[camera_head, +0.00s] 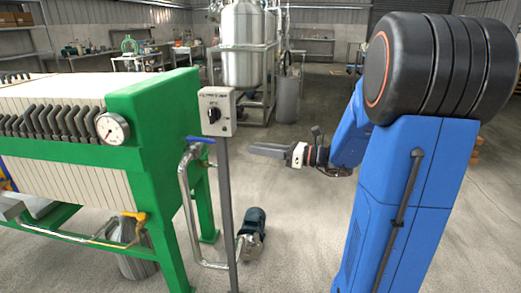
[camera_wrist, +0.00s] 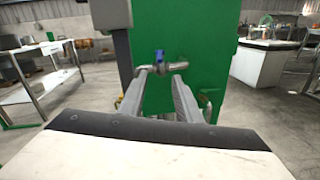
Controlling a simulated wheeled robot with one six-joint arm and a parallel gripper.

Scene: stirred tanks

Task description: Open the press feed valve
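The feed valve has a blue lever handle (camera_head: 201,139) and sits on a metal pipe (camera_head: 187,185) at the end of the green filter press (camera_head: 160,100). The handle also shows in the wrist view (camera_wrist: 160,57), just beyond my fingertips and near the middle. My gripper (camera_head: 252,149) is to the right of the valve in the head view and points at it across a gap. In the wrist view my two fingers (camera_wrist: 163,74) are apart with nothing held between them. The control post partly hides the valve area in the head view.
A grey switch box (camera_head: 217,111) on a thin post (camera_head: 228,215) stands beside the valve. A pump motor (camera_head: 252,222) is on the floor. A yellow-handled valve (camera_head: 134,216) is on the press's lower front. Steel tanks (camera_head: 246,50) stand behind. The floor around my arm is open.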

